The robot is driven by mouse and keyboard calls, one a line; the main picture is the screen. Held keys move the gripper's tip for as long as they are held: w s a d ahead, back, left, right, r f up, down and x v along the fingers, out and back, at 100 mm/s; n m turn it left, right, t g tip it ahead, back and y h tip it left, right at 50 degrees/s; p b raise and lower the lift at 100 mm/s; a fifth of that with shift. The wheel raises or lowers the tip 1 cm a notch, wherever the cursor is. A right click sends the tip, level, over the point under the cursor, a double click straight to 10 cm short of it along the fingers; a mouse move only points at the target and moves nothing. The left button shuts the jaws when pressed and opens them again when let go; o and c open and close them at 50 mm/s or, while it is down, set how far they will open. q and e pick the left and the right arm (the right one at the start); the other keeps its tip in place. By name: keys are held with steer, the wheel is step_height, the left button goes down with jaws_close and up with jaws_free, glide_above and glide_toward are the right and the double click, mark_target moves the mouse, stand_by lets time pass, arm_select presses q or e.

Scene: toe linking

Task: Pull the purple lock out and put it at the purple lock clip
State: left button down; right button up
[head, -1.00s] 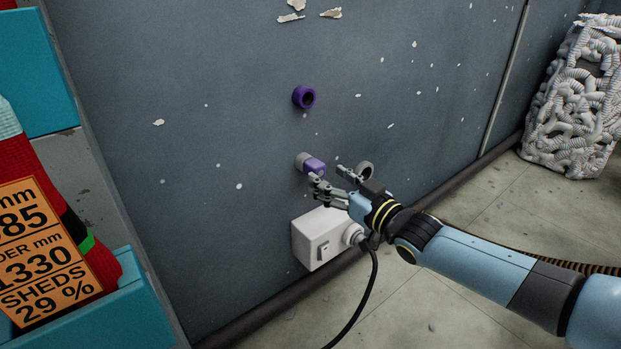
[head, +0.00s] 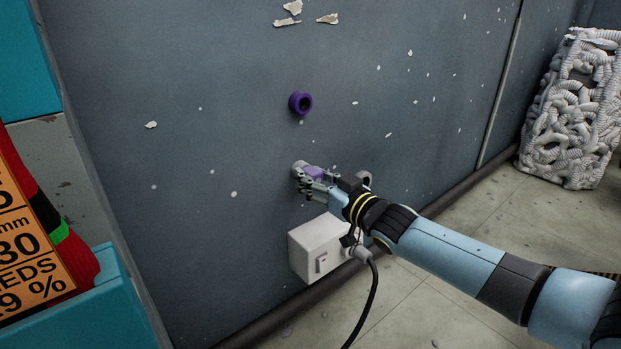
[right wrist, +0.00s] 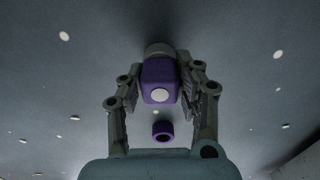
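The purple lock (head: 314,172) is a small block on a round grey mount (head: 299,166) low on the wall. In the right wrist view the lock (right wrist: 159,82) shows a pale round spot on its near face. The purple lock clip (head: 301,103) is a ring on the wall above it; it also shows in the right wrist view (right wrist: 163,131). My right gripper (head: 315,182) has its fingers on both sides of the lock, very close to it. I cannot tell whether they press on it. My left gripper is not in view.
A white switch box (head: 312,250) with a black cable (head: 372,300) sits on the wall just below my right gripper. A grey round fitting (head: 364,179) is right of the lock. A teal rack with an orange sign (head: 25,245) stands at the left.

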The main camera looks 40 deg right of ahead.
mark_target(318, 180)
jaws_close()
steer(key=shift+s+p, duration=0.45)
steer(key=shift+s, duration=0.2)
stand_by(0.4)
jaws_free()
jaws_close()
steer(key=shift+s+d+r+p, duration=0.15)
steer(key=shift+s+p, duration=0.9)
steer(key=shift+s, duration=0.35)
steer(key=shift+s+p, duration=0.3)
steer(key=shift+s, duration=0.25)
